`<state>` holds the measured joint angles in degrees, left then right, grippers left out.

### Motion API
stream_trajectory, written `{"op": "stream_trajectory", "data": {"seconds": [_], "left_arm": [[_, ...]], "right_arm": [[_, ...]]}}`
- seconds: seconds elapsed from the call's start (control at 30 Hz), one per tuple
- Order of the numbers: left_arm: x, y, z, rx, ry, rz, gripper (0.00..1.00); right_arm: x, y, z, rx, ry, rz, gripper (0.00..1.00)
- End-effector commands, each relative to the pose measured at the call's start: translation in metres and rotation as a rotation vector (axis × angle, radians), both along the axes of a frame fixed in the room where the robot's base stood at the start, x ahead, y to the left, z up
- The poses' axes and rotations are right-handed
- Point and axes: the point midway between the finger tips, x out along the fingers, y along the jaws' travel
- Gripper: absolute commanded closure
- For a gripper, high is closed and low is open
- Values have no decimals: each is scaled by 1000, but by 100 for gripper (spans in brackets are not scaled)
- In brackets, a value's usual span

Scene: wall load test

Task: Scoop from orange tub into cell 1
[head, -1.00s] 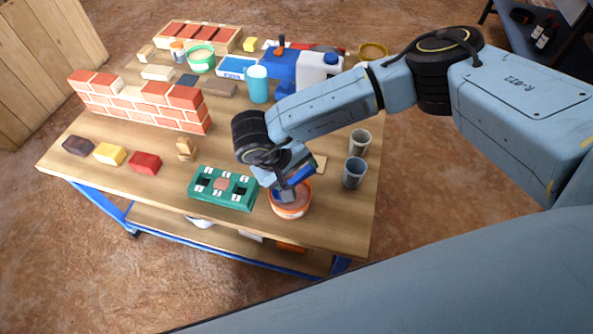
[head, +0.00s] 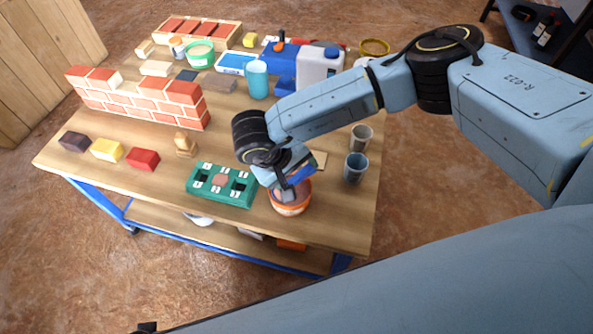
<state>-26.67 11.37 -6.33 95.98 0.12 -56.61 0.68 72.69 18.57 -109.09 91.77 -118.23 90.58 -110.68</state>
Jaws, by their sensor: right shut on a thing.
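The orange tub (head: 288,209) stands near the table's front edge, with brownish-pink material showing at its top. My right gripper (head: 284,190) points down at the mouth of the tub. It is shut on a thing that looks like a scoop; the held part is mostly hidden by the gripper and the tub. The green cell tray (head: 233,199) lies just left of the tub. It has several dark cells with small white labels, too small to read, and a pinkish patch in its middle. My left gripper does not show.
A low brick wall (head: 135,101) stands behind the tray. Purple, yellow and red blocks (head: 143,159) lie at the front left. A light-blue cylinder (head: 258,80) and white jug (head: 319,66) stand farther back.

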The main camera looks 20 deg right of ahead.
Motion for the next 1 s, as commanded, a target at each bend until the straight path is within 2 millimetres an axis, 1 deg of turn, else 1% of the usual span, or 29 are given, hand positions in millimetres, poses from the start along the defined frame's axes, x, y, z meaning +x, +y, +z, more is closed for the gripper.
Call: {"op": "stream_trajectory", "data": {"seconds": [0.53,0.67,1.0], "left_arm": [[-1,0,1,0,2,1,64],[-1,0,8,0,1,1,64],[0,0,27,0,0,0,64]], "right_arm": [[0,0,3,0,0,0,52],[0,0,11,0,0,0,52],[0,0,39,0,-2,1,52]]}}
